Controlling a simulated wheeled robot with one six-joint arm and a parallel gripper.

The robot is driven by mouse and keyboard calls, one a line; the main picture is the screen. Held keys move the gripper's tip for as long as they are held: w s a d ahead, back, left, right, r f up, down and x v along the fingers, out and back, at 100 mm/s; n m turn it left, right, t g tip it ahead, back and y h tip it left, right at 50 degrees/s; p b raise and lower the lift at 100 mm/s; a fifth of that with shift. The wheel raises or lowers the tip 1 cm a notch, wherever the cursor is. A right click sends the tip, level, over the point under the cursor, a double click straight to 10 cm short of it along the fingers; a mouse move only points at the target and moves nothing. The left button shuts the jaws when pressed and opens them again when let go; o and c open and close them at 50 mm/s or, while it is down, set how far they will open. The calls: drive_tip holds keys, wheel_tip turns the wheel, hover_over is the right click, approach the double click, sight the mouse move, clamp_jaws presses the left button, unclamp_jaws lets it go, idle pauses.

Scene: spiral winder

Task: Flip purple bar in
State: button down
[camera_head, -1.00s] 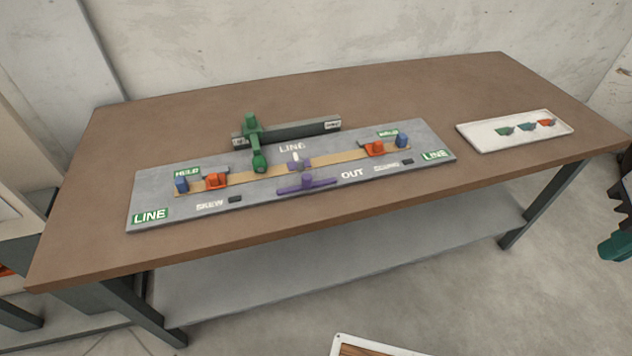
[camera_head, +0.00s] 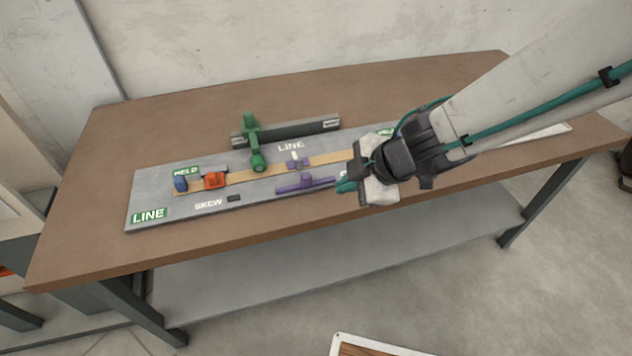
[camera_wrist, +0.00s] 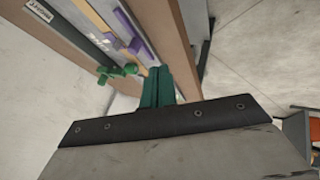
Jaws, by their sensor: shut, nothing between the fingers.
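The purple bar (camera_head: 305,184) lies along the near side of the grey plate (camera_head: 150,200), in front of the tan strip (camera_head: 240,176). A small purple piece (camera_head: 297,164) sits behind it on the strip, below the LINE label. The bar also shows in the wrist view (camera_wrist: 132,35), above the fingers. My gripper (camera_head: 345,186) has teal fingers, shut and empty, just right of the bar's right end; I cannot tell whether they touch it. In the wrist view the fingers (camera_wrist: 158,85) are together. My arm hides the plate's right part and the OUT label.
A green lever (camera_head: 256,150) crosses the strip left of the bar, joined to a dark rail (camera_head: 295,130) behind. An orange block (camera_head: 214,180) and a blue peg (camera_head: 181,184) stand at the strip's left end. The table's front is bare.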

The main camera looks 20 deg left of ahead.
sight(306, 181)
idle(0.3)
drive_tip(key=x, duration=1)
drive_tip(key=w, duration=0.1)
drive_tip(key=w+a, duration=0.1)
drive_tip(key=shift+w+a, duration=0.25)
drive_tip(key=shift+w, duration=0.15)
drive_tip(key=shift+w+a, duration=0.25)
drive_tip(key=shift+w, duration=0.15)
